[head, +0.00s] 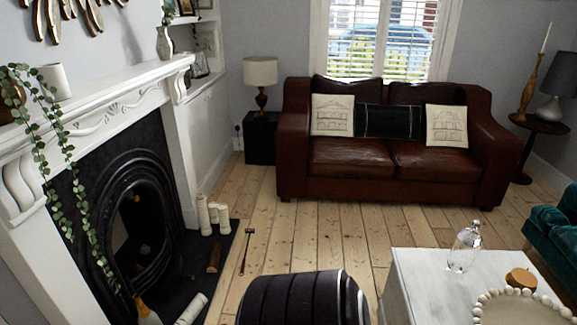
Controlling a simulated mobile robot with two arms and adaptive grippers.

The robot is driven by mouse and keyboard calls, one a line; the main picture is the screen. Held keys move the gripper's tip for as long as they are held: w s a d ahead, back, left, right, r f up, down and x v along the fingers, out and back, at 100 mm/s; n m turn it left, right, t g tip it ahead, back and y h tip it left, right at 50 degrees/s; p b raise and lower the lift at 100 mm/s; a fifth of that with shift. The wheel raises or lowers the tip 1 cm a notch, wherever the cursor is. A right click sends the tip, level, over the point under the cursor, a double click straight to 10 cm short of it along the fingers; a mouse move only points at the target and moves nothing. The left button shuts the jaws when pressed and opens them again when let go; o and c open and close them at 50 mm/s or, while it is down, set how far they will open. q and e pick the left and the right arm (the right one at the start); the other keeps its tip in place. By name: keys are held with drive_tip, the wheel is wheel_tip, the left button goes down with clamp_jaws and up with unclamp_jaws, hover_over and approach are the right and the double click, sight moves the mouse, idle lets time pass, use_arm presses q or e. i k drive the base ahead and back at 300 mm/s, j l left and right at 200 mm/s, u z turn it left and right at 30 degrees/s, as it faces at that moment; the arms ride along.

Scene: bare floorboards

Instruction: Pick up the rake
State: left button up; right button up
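A thin, long-handled tool (247,250), which looks like the rake, lies on the floorboards just right of the fireplace hearth. Its short crosspiece is at the far end, and its dark shaft runs toward me. It is too small to make out any teeth. Nothing is holding it. Neither my left nor my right gripper shows in the head view.
A black fireplace (135,225) and dark hearth with candles (213,217) stand left. A dark ribbed rounded shape (300,300) fills the bottom middle. A white table (420,285) stands right, a brown sofa (350,160) behind. Floorboards between are clear.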

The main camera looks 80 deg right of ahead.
sight(243, 265)
drive_tip(key=z, duration=2.3)
drive_tip(key=i+l+u, duration=0.25)
drive_tip(key=i+l, duration=0.45)
drive_tip(key=i, duration=0.35)
drive_tip(key=i+l+u, duration=0.2)
drive_tip(key=i+l, duration=0.75)
